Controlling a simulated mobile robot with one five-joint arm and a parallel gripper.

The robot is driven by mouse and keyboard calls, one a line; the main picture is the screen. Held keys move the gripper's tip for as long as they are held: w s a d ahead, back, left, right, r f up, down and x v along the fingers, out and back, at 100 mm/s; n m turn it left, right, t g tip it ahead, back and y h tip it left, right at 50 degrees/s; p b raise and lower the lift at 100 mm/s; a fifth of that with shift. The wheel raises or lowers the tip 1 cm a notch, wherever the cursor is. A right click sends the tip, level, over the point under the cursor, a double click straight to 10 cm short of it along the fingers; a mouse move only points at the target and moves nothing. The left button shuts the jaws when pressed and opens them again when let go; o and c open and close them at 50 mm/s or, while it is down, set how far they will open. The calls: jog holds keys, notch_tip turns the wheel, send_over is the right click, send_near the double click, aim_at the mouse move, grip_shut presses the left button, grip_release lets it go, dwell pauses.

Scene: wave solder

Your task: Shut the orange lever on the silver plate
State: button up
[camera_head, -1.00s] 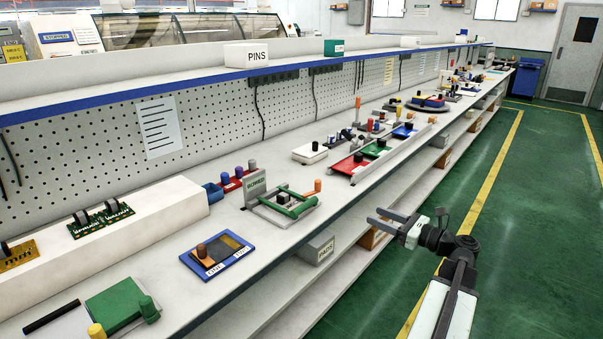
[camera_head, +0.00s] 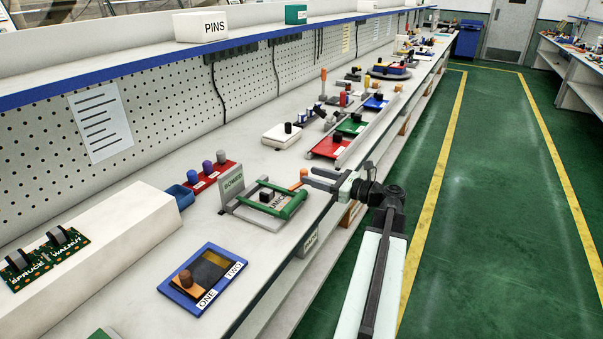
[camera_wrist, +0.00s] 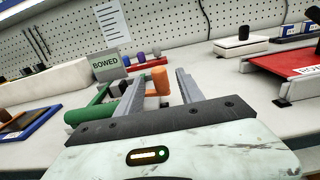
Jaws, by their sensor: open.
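A light grey plate (camera_head: 252,213) with a green frame (camera_head: 284,207) and an upright BOWED sign (camera_head: 231,191) sits near the bench's front edge. A short orange post (camera_head: 303,174) stands upright at its right corner. In the wrist view the post (camera_wrist: 160,80) shows between my fingers, beyond their tips or close to them; I cannot tell the gap. My gripper (camera_head: 310,178) is open and empty, beside the post at the bench edge. A taller orange-topped upright lever (camera_head: 323,78) on a grey base stands farther back; I cannot tell which orange piece is the task's lever.
A blue-framed board (camera_head: 209,276) marked ONE and TWO lies in front. The green floor on the right is clear.

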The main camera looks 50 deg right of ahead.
aim_at(302, 172)
jog(key=shift+x, duration=1.95)
grip_shut()
jog(key=shift+w+d+n+y, duration=0.25)
jog(key=shift+n+y, duration=0.25)
jog(key=shift+y, duration=0.2)
jog(key=shift+w+n+g+y, duration=0.15)
jog(key=shift+n+g+y, duration=0.6)
jog(key=shift+y, duration=0.45)
jog(key=shift+a+n+y, duration=0.25)
jog(key=shift+n+y, duration=0.1)
jog(key=shift+y, duration=0.05)
